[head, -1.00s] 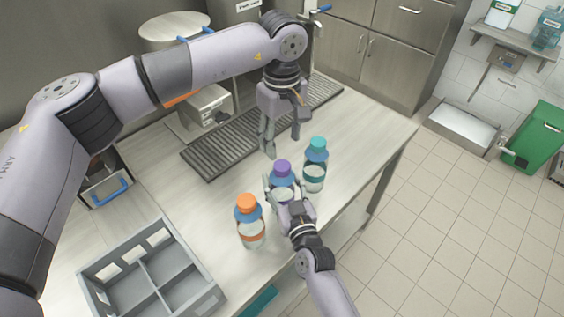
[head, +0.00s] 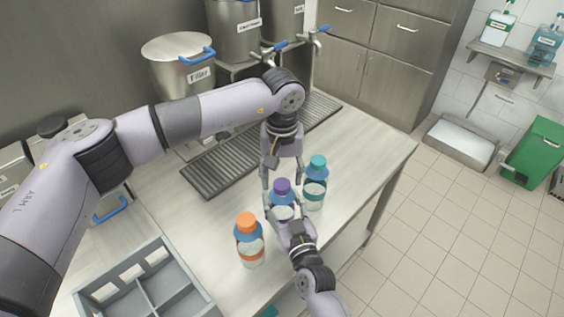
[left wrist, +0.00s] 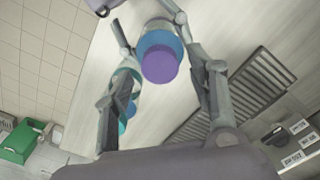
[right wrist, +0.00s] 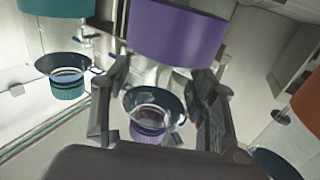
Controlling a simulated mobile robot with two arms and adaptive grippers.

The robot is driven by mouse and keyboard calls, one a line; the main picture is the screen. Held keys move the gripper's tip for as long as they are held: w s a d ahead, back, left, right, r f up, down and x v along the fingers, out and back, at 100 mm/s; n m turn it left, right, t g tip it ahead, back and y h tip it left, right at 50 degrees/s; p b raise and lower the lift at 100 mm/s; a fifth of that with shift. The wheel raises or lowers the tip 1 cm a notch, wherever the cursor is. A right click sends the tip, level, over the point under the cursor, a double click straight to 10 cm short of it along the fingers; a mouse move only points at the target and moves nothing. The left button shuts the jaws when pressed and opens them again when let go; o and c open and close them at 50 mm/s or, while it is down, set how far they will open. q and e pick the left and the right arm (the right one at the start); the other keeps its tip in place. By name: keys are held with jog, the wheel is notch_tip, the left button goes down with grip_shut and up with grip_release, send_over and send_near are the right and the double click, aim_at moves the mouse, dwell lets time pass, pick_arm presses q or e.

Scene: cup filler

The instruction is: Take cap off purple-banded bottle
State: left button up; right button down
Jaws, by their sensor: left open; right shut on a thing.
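The purple-banded bottle (head: 283,212) stands upright on the worktop between two other bottles, its purple cap (head: 281,186) on top. The cap also shows in the left wrist view (left wrist: 160,64), above a blue collar. My right gripper (head: 284,218) is shut on the bottle's body from the near side; its fingers hide part of it. The purple band (right wrist: 178,32) shows large in the right wrist view. My left gripper (head: 282,177) points down from above, open, its fingers on either side of the cap. I cannot tell whether they touch it.
An orange-capped bottle (head: 249,238) stands to the left and a teal-capped bottle (head: 315,187) close by to the right. A grey divided crate (head: 205,300) is at the lower left. A drain grate (head: 215,172) and filler pots (head: 180,62) lie behind.

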pick_arm(q)
jog(key=shift+f, duration=0.95)
jog(key=shift+c, duration=0.2)
